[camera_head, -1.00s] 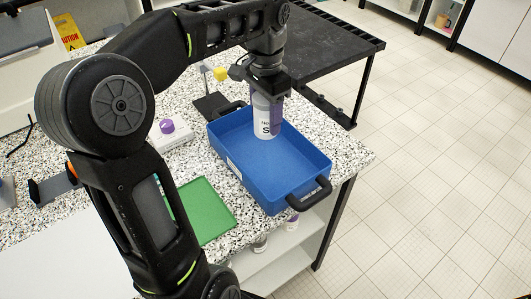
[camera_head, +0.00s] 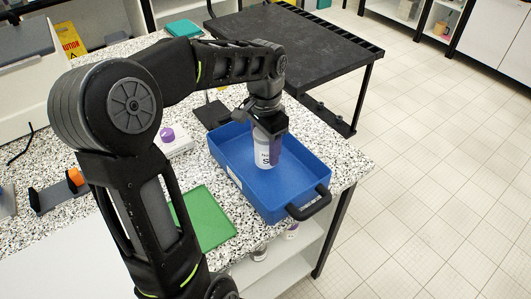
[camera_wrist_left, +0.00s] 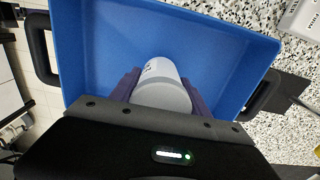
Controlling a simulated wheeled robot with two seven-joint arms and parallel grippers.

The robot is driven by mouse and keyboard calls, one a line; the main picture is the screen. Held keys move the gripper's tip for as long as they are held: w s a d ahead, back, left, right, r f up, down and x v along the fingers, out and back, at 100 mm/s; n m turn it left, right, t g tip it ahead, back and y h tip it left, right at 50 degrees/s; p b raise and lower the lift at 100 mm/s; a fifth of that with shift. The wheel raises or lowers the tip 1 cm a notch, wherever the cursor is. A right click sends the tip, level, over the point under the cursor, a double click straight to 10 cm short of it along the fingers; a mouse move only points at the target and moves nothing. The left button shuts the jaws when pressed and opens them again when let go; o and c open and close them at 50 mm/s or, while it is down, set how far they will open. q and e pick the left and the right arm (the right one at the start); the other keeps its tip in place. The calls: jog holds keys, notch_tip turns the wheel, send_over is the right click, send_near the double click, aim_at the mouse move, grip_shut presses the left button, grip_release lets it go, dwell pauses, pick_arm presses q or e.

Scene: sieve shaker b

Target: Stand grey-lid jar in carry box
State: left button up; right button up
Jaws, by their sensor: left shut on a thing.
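The white jar (camera_head: 263,153) with a label is in my left gripper (camera_head: 268,135), over the inside of the blue carry box (camera_head: 303,180). In the left wrist view the jar's grey lid (camera_wrist_left: 161,97) faces the camera, with the purple fingers (camera_wrist_left: 195,98) on both sides of it. The gripper is shut on the jar. The jar looks about upright and low inside the box walls; I cannot tell whether its base touches the box floor. The blue box (camera_wrist_left: 215,45) also shows around the jar in the wrist view. My right gripper is not in view.
The box stands on the speckled bench, its black handle (camera_head: 308,203) near the right edge. A green mat (camera_head: 207,218) lies left of it. A white device with a purple knob (camera_head: 167,135) stands behind the mat. A dark table (camera_head: 300,45) is at the back.

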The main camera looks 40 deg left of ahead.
pick_arm(q)
jog(key=shift+f, duration=1.25)
jog(key=shift+f, duration=0.2)
jog(key=o, duration=1.6)
jog(key=shift+r, duration=0.1)
notch_tip(320, 180, up, 12)
jog(key=shift+r, duration=0.15)
